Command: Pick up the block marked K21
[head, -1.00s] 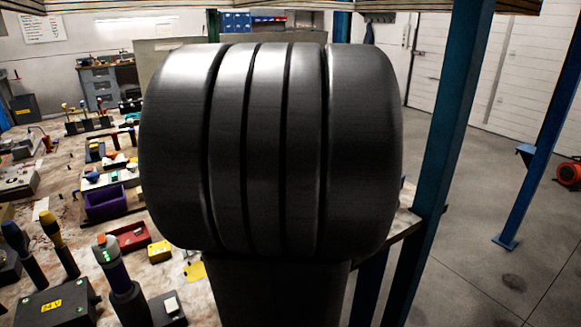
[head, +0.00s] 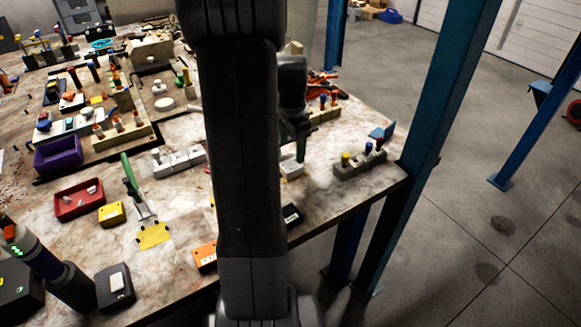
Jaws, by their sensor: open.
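No marking K21 can be read in the head view, so I cannot tell which block bears it. My gripper (head: 298,132) is small and partly hidden behind my arm, at the right part of the table. It is open, its tips above or near a small white block (head: 291,171); the gap between them is too small to judge. A green upright piece shows just above that block. A grey block with blue and yellow pegs (head: 360,164) stands to the right, near the table edge.
The table (head: 190,210) holds a red tray (head: 79,212), a purple bin (head: 58,168), a yellow box (head: 112,214), an orange box (head: 205,256) and a dark-and-white block (head: 292,215). A blue post (head: 420,150) stands at the table's right edge.

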